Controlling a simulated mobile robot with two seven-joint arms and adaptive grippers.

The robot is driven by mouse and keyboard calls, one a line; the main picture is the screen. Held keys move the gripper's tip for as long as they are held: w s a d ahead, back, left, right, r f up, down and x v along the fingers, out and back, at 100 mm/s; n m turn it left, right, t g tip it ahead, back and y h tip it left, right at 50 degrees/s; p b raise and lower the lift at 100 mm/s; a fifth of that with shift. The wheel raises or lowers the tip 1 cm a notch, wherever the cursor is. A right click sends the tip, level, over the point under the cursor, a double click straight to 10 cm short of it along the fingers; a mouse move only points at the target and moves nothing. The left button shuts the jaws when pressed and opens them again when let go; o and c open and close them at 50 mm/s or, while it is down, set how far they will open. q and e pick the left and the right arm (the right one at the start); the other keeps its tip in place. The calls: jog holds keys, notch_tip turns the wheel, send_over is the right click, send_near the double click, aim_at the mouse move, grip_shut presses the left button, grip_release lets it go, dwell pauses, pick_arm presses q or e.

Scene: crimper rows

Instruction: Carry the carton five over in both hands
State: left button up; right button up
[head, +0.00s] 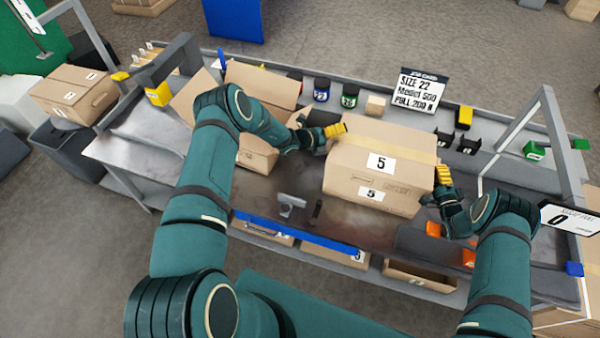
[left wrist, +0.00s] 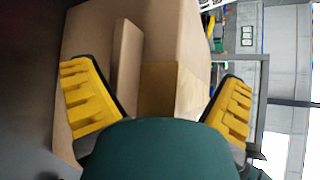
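The closed tan carton five (head: 350,160), with tape and "5" labels, is at the middle of the bench (head: 255,195). I cannot tell whether its base touches the bench. My left gripper (head: 328,133) is at its left side; in the left wrist view its yellow fingers (left wrist: 160,100) are spread wide before the carton (left wrist: 120,50), with no object pinched between them. I cannot tell whether they touch it. My right gripper (head: 441,182) is at its right side, with one yellow finger pad clear and the rest partly hidden.
An open carton (head: 262,82) stands left of carton five. Another carton (head: 75,95) is at far left. Cartons sit on the shelf below.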

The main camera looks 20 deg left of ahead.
pick_arm(q)
jog(key=shift+s+a+f, duration=0.15)
jog(key=shift+a+f, duration=0.2)
jog(key=shift+f, duration=0.2)
pick_arm(e)
jog(key=shift+w+a, duration=0.1)
jog(key=shift+a, duration=0.05)
pick_arm(q)
jog(key=shift+r, duration=0.45)
pick_arm(e)
jog(key=shift+f, duration=0.1)
pick_arm(q)
notch_tip(320, 180, up, 10)
jog(key=shift+f, duration=0.25)
pick_arm(e)
jog(key=v, duration=1.2)
pick_arm(q)
jog(key=shift+a, duration=2.45)
jog(key=shift+f, duration=0.1)
pick_arm(e)
jog(key=shift+d, duration=0.2)
